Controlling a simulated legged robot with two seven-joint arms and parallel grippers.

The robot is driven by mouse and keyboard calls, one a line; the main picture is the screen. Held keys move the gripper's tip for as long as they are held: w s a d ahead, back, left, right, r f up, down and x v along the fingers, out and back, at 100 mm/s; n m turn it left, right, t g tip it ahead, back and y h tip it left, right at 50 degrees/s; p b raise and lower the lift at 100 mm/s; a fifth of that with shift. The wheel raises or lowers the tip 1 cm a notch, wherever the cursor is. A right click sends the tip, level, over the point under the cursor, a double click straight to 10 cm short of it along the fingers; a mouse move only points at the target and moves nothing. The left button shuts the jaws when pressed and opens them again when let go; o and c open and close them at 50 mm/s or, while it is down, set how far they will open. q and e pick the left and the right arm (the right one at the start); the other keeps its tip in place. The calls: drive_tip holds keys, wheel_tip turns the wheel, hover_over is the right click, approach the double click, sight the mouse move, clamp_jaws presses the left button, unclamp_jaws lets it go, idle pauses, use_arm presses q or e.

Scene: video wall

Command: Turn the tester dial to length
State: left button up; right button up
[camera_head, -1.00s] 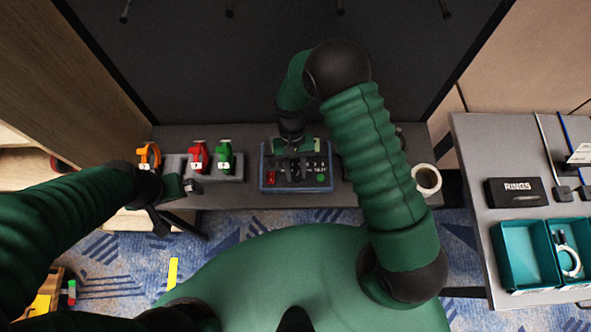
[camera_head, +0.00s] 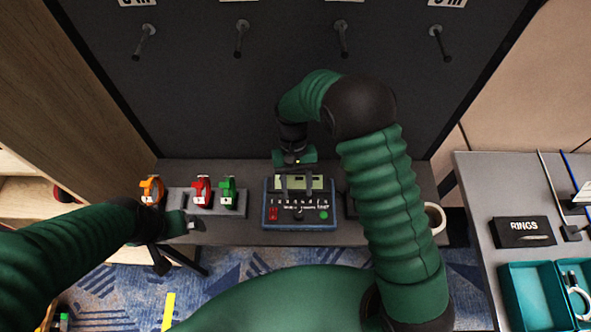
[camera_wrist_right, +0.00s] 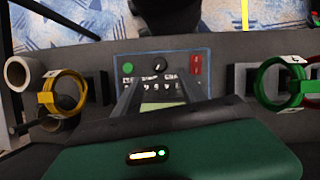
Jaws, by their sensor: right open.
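The tester (camera_head: 266,222) is a blue-edged box on the grey bench, with a pale screen (camera_head: 318,183), a row of printed marks, a red button and a green button. Its small black dial (camera_head: 298,213) sits between the buttons; it also shows in the right wrist view (camera_wrist_right: 159,65). I cannot read where the dial points. My right gripper (camera_head: 297,187) is open and empty over the screen, its fingers apart and behind the dial, not around it. My left gripper (camera_head: 176,240) is by the bench's left front edge, away from the tester; its jaws are unclear.
Orange (camera_head: 152,190), red (camera_head: 201,190) and green (camera_head: 227,190) tagged cable coils stand left of the tester. A white roll (camera_head: 436,218) lies at its right. A dark wall with pegs rises behind. A side table holds a RINGS box (camera_head: 523,232) and teal bins (camera_head: 520,297).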

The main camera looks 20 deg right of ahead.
drive_tip(key=v, duration=0.8)
drive_tip(key=s+d+r+n+t, duration=0.1)
drive_tip(key=s+d+t, duration=0.6)
drive_tip(key=s, duration=0.3)
drive_tip(key=shift+s+d+r+h, duration=0.3)
drive_tip(key=shift+d+r, duration=0.05)
drive_tip(key=shift+r, duration=0.05)
drive_tip(key=shift+s, duration=0.1)
drive_tip(key=shift+s, duration=0.1)
drive_tip(key=shift+d, duration=0.1)
